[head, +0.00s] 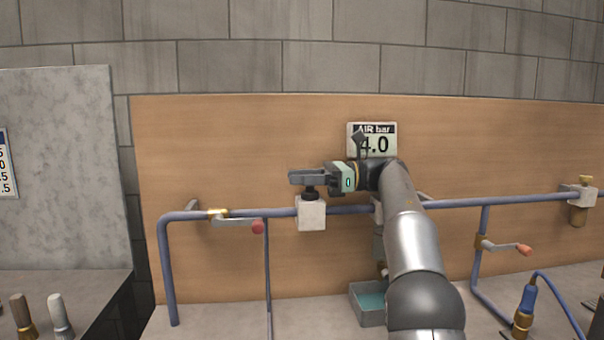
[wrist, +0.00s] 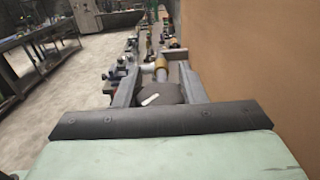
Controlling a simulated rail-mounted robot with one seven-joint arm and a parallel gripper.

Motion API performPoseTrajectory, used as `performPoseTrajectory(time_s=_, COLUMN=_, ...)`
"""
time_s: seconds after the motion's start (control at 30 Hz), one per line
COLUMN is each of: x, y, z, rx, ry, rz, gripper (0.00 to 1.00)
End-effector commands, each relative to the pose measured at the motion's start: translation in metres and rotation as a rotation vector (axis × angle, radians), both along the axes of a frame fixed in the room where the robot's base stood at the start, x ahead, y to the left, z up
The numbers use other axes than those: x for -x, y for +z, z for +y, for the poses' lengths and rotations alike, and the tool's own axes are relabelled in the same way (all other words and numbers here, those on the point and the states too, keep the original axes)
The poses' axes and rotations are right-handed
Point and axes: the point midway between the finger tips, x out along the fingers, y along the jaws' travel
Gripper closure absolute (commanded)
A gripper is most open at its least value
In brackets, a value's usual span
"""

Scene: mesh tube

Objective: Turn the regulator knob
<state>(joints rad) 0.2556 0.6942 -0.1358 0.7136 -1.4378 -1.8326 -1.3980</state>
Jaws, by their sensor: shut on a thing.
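The regulator is a pale block (head: 311,214) on the blue pipe, with a dark knob (head: 311,193) on top. My gripper (head: 296,178) comes in from the right at the height of the knob, its fingers pointing left. In the wrist view the knob (wrist: 152,95) is a dark round cap with a white mark, between the two fingers of my gripper (wrist: 153,78). The gripper is shut on it. The fingers hide part of the knob's top in the head view.
A sign reading "AIR bar 4.0" (head: 372,140) is on the wooden board (head: 250,130) behind my arm. A red-tipped lever (head: 257,227) is left of the regulator and another (head: 524,250) is at the right.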

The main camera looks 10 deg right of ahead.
Motion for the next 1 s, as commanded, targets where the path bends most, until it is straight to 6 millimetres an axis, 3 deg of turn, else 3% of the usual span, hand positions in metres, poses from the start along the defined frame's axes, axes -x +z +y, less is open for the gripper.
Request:
performPoseTrajectory(time_s=0.27, x=0.0, y=-0.002, z=0.0, rx=0.0, ry=0.002, rz=0.002, gripper=0.86)
performPoseTrajectory(time_s=0.3, x=0.0, y=-0.002, z=0.0, rx=0.0, ry=0.002, rz=0.002, gripper=0.6)
performPoseTrajectory(time_s=0.37, x=0.0, y=-0.002, z=0.0, rx=0.0, ry=0.002, rz=0.002, gripper=0.44)
performPoseTrajectory(time_s=0.4, x=0.0, y=-0.001, z=0.0, rx=0.0, ry=0.001, rz=0.002, gripper=0.41)
performPoseTrajectory(time_s=0.77, x=0.0, y=0.0, z=-0.006, rx=0.0, ry=-0.001, rz=0.0, gripper=0.41)
performPoseTrajectory(time_s=1.0, x=0.003, y=0.001, z=-0.052, rx=0.0, ry=-0.004, rz=0.001, gripper=0.41)
